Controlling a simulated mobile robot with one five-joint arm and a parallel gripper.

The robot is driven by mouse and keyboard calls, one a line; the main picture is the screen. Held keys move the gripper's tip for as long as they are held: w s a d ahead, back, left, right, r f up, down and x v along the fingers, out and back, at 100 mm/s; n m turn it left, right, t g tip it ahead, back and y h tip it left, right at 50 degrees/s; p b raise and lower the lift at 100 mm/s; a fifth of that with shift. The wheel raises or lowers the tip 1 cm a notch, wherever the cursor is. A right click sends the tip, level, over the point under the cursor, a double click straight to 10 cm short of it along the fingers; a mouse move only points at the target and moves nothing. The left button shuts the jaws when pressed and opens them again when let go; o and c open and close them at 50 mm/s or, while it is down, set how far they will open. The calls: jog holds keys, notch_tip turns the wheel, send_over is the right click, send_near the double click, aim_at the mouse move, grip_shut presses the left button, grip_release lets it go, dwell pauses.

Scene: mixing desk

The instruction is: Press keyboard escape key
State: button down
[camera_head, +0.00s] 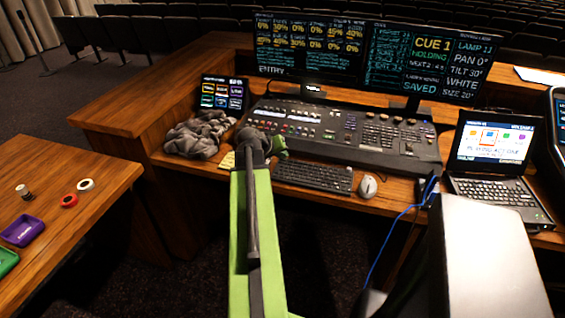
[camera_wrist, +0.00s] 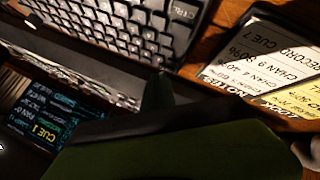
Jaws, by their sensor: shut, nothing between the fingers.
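The black keyboard (camera_head: 313,176) lies on the desk in front of the mixing console, just right of my gripper (camera_head: 279,154). In the wrist view the keyboard (camera_wrist: 120,28) fills the top, turned around, with its CTRL key (camera_wrist: 181,12) legible near the top edge. My gripper (camera_wrist: 166,87) is shut and empty, its dark green tip close to the keyboard's corner on the console side. The escape key's label is not legible; its corner lies right by the tip. I cannot tell whether the tip touches a key.
The mixing console (camera_head: 345,130) stands behind the keyboard. Printed note sheets (camera_wrist: 262,60) lie beside it. A grey cloth (camera_head: 198,135) is at left, a mouse (camera_head: 368,187) and a laptop (camera_head: 495,165) at right. A blue cable (camera_head: 391,225) hangs over the desk's front edge.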

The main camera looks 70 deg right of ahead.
dwell(0.4)
jog(key=shift+r+p, duration=0.65)
jog(key=shift+p, duration=0.05)
jog(key=shift+r, duration=0.1)
notch_tip(320, 180, up, 5)
jog(key=p, duration=0.5)
dwell(0.4)
